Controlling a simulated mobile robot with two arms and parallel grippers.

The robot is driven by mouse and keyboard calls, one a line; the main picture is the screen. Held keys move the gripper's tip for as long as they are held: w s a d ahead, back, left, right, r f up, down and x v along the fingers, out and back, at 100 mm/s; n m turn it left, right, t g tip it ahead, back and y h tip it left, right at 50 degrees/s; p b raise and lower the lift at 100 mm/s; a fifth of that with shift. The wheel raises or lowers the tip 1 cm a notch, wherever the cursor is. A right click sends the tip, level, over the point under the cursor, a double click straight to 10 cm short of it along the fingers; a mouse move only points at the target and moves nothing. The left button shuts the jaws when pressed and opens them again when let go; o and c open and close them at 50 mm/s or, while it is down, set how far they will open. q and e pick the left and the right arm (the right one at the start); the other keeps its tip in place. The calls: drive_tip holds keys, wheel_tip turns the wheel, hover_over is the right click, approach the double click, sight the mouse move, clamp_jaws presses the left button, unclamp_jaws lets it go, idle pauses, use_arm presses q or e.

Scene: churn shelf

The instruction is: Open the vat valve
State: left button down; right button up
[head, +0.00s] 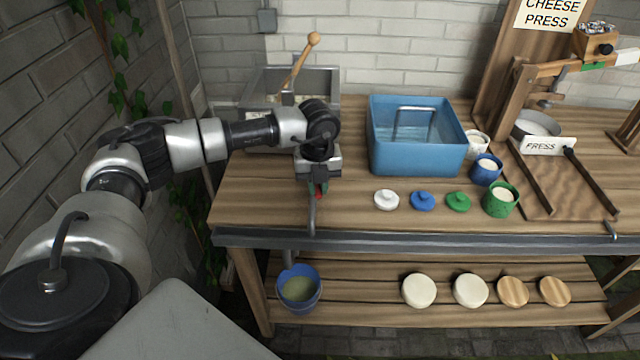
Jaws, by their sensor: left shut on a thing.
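The steel vat (330,82) stands at the back left of the bench, with a wooden paddle (299,66) leaning out of it. My left gripper (319,186) points down in front of the vat, near the bench's front edge. It is shut on the valve handle (323,189), of which only a small red part shows. A thin grey pipe (312,216) shows below the gripper. My gripper and wrist hide most of the valve, so I cannot tell how far it is turned. A blue bowl (299,306) with greenish contents sits below on the lower shelf. My right gripper is out of view.
A blue tub (416,158) stands right of my gripper. White, blue (423,201) and green lids lie before it, with cups (500,207) beside them. The wooden cheese press (525,100) is at the right. Several round discs (470,290) lie on the lower shelf.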

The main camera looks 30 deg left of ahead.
use_arm(q)
drive_tip(key=shift+s+a+m+b, duration=0.2)
drive_tip(key=shift+a+m, duration=0.05)
drive_tip(key=shift+m, duration=0.35)
drive_tip(key=shift+s+a+m+b, duration=0.15)
drive_tip(key=shift+s+a+m, duration=0.05)
drive_tip(key=shift+m, duration=0.4)
drive_tip(key=c, duration=1.1)
unclamp_jaws()
wheel_tip(320, 180, up, 11)
drive_tip(key=shift+f+b, duration=0.1)
drive_tip(key=shift+b, duration=0.5)
drive_tip(key=shift+d, duration=0.1)
